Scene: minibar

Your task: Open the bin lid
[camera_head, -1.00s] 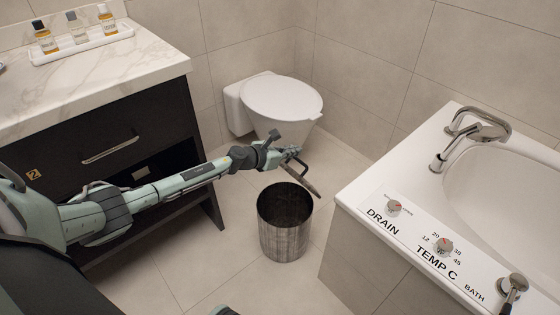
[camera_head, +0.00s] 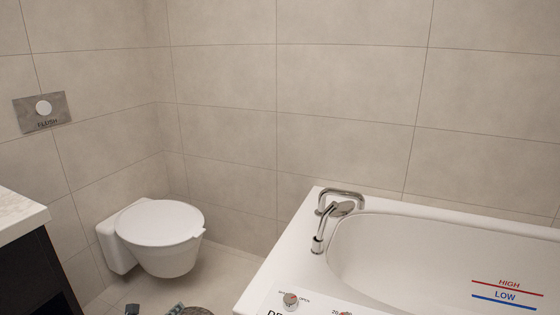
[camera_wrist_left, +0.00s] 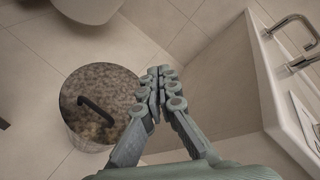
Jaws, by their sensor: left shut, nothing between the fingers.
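In the left wrist view the bin (camera_wrist_left: 77,143) is seen from above, at left of my fingers. A round mottled brown lid (camera_wrist_left: 120,86) with a dark bar handle (camera_wrist_left: 97,111) appears to lie over its top. My left gripper (camera_wrist_left: 160,70) is shut and empty, to the right of the lid and overlapping its edge in the picture; I cannot tell if they touch. In the head view only a sliver of the round lid (camera_head: 197,311) and bits of my left arm show at the bottom edge. My right gripper is not in view.
A white toilet (camera_head: 160,225) stands behind the bin. The white bathtub (camera_head: 300,235) with its tap is on the right, its side wall close to my left gripper. A dark cabinet (camera_head: 35,270) is at the left. Tiled floor lies between.

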